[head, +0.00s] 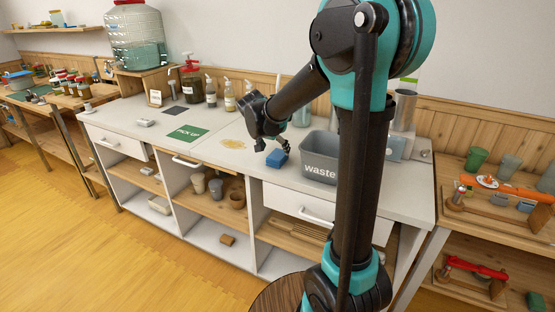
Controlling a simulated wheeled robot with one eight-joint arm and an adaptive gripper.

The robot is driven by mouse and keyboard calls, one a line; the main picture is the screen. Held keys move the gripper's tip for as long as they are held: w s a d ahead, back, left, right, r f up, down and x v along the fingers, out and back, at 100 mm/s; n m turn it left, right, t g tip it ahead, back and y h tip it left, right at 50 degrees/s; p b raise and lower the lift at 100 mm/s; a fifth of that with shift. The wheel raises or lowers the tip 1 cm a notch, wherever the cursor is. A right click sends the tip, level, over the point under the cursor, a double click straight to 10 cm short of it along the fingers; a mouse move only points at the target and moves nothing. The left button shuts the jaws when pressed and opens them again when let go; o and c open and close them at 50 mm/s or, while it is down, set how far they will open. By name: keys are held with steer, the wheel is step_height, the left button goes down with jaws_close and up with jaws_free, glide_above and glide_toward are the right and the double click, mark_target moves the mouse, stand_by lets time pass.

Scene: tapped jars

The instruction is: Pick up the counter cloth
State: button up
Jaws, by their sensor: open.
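A small blue block-shaped item (277,158), which looks like the folded counter cloth, lies on the white counter just left of the grey waste bin. My gripper (274,145) is open and just above and behind the blue item, with its fingers pointing down. From this view I cannot tell whether a finger touches it. The fingertips are small and partly hidden by the gripper body and the cloth.
The grey waste bin (320,164) stands close on the right of the cloth. A tan spill (234,144) and a green pick-up mat (186,134) lie to the left. Bottles and a red-topped jar (192,84) stand along the back. The counter's front left is mostly clear.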

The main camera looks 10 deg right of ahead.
mark_target(278, 154)
steer(key=shift+x, duration=2.7)
steer(key=shift+s+f, duration=0.1)
steer(key=shift+s, duration=0.1)
steer(key=c, duration=1.2)
steer(key=shift+c, duration=0.2)
step_height(278, 154, up, 20)
steer(key=o, duration=0.6)
steer(key=c, duration=0.5)
